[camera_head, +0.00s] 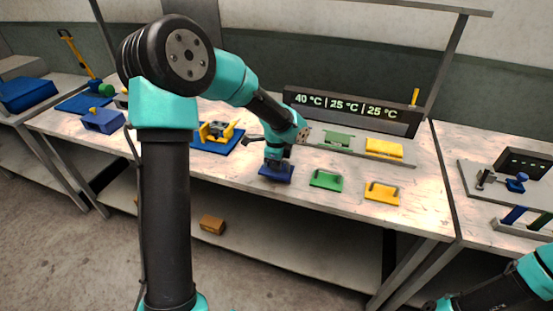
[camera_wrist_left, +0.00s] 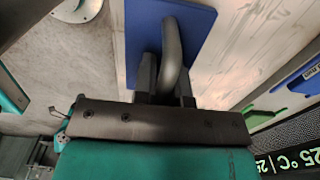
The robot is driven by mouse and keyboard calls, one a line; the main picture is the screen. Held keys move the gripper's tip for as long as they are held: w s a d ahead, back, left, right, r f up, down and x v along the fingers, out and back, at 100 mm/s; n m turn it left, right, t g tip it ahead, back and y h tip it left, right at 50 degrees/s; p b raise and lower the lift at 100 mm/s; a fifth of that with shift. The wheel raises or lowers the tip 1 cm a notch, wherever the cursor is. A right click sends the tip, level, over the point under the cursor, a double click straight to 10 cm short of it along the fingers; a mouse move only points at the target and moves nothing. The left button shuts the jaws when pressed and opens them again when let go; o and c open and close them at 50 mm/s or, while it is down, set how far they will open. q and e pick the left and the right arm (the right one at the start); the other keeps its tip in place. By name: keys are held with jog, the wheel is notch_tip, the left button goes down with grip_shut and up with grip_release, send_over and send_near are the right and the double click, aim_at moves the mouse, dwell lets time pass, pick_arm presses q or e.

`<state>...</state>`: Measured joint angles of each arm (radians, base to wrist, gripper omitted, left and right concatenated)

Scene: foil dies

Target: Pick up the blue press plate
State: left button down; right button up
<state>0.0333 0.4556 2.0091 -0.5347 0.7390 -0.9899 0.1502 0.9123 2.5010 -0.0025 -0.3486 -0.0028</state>
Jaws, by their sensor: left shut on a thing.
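The blue press plate (camera_head: 270,175) is a flat blue plate with a grey arched handle, in front of the display at the front of the middle table. My left gripper (camera_head: 275,161) comes down on it from above. In the left wrist view, my left gripper (camera_wrist_left: 165,80) has its two dark fingers shut on the handle (camera_wrist_left: 173,45) of the blue press plate (camera_wrist_left: 200,22). I cannot tell whether the plate touches the table. Part of my right arm shows at the bottom right of the head view; its fingers cannot be made out.
A green plate (camera_head: 326,180) and a yellow plate (camera_head: 383,193) with handles lie to the right. Behind stand a green block (camera_head: 338,138), a yellow block (camera_head: 384,147) and a temperature display (camera_head: 345,109). A blue base with a yellow fixture (camera_head: 215,131) is to the left.

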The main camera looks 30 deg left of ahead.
pick_arm(q)
jog(key=s+d+r, duration=0.1)
jog(key=s+d, duration=0.5)
jog(key=s, duration=0.4)
jog(key=shift+r, duration=0.1)
